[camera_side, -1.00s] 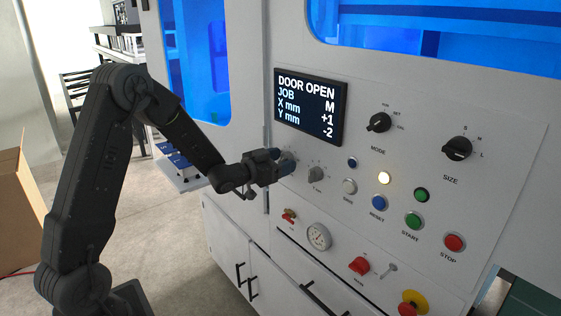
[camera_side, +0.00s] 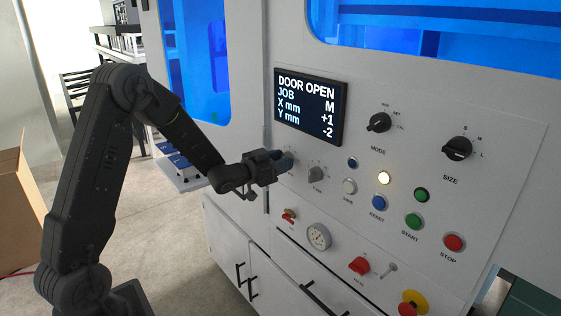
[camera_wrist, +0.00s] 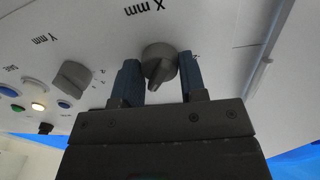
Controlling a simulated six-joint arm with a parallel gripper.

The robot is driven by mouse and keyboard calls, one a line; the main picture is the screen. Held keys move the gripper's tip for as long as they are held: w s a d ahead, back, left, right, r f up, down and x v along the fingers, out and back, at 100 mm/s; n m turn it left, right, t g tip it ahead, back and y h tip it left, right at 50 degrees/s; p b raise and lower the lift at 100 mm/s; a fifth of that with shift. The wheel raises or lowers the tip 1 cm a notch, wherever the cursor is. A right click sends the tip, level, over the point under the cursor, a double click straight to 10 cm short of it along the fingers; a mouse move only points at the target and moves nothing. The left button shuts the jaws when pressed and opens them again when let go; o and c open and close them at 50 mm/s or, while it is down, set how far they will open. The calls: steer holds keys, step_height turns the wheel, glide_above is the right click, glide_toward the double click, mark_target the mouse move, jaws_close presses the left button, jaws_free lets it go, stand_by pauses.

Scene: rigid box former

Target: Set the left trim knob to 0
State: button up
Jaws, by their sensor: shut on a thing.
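The left trim knob (camera_wrist: 157,54) is a grey knob with a pointer, under the printed label "X mm" in the wrist view. My gripper (camera_side: 283,161) is at this knob on the panel, and its blue fingers stand on either side of the knob in the wrist view. It is shut on the knob. In the side view the fingers mostly hide the knob. The display (camera_side: 310,108) reads DOOR OPEN, JOB M, X mm +1, Y mm -2.
The Y trim knob (camera_side: 316,174) is just right of my gripper; it also shows in the wrist view (camera_wrist: 72,79). Several push buttons, the mode knob (camera_side: 379,122) and the size knob (camera_side: 457,148) are farther right. A gauge (camera_side: 318,236) and red valve handle (camera_side: 289,215) are below.

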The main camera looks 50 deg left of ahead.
steer(key=n, duration=0.4)
steer(key=shift+n+t, duration=0.3)
steer(key=shift+n, duration=1.4)
steer(key=o, duration=0.9)
steer(key=s, duration=1.4)
steer(key=shift+a+f, duration=0.35)
steer(key=shift+w, duration=0.1)
